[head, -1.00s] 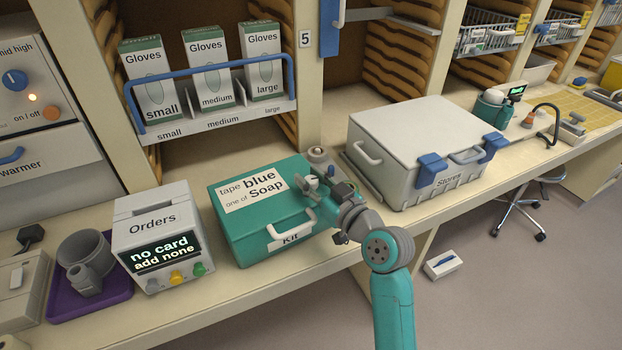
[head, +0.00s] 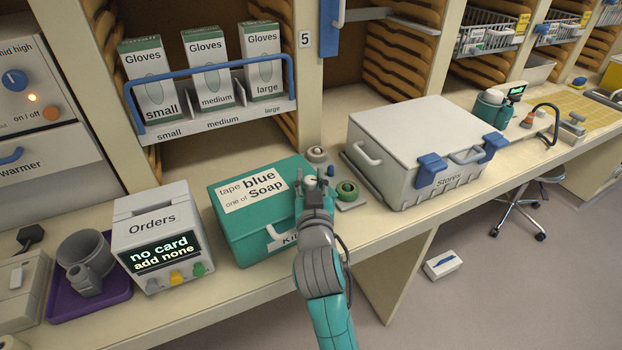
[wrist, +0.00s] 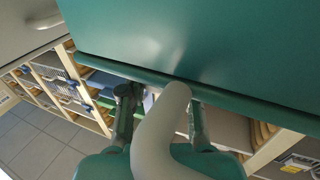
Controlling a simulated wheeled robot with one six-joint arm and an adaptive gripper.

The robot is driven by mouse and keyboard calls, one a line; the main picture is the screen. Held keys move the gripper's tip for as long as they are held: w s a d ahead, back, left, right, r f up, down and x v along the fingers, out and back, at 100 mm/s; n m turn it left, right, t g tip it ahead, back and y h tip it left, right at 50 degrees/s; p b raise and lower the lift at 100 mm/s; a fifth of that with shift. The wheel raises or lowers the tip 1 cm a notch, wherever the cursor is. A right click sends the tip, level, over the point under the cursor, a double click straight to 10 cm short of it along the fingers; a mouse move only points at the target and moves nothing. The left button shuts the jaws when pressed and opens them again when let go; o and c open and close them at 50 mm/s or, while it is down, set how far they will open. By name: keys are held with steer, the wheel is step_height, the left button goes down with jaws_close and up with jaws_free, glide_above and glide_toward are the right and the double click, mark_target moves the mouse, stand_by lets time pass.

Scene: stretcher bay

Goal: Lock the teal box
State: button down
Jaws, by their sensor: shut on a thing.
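The teal box (head: 238,236), labelled Kit, stands on the counter with its lid down. A note on the lid reads "tape blue, one of Soap". Its pale front handle (head: 273,231) is partly hidden by my arm. My gripper (head: 313,183) is at the box's right side, shut on a pale rounded lever. In the wrist view the lever (wrist: 163,128) runs up between the two fingers (wrist: 160,115), and its rounded tip overlaps the rim of the teal box (wrist: 190,40). Whether the lever is fixed to the box is hidden.
A green tape roll (head: 346,190) and a grey roll (head: 317,154) lie close to the gripper. The Stores case (head: 415,140) stands to the right, the Orders device (head: 155,240) to the left. Glove boxes (head: 208,72) stand behind. The counter's front edge is near.

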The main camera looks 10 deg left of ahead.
steer(key=shift+a+f+m+h, duration=0.1)
steer(key=shift+m+h, duration=0.7)
steer(key=shift+h, duration=0.4)
steer(key=shift+m+h, duration=0.3)
steer(key=shift+h, duration=0.2)
steer(key=c, duration=0.8)
jaws_free()
steer(key=s, duration=1.2)
steer(key=shift+d, duration=0.25)
